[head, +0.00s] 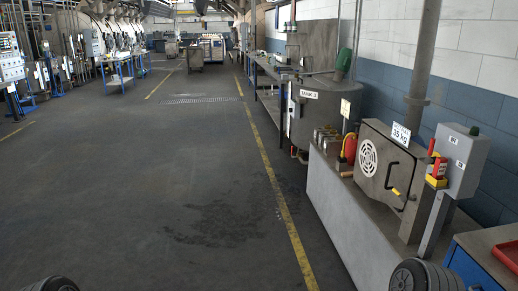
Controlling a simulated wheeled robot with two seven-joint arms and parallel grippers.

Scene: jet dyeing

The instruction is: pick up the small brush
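I cannot make out a small brush for certain in the head view. A small tan object (346,174) lies on the grey ledge (340,210) by several small containers (326,138), but it is too small to identify. Neither of my grippers shows. Only dark rounded parts, probably of my arms, show at the bottom left and bottom right edges.
A metal box with a round vent (369,158) and a grey control box (463,160) stand at the right. A blue cabinet (466,268) with a red tray (508,254) is at the lower right. A round tank (320,112) stands behind. The floor (170,190) ahead is clear.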

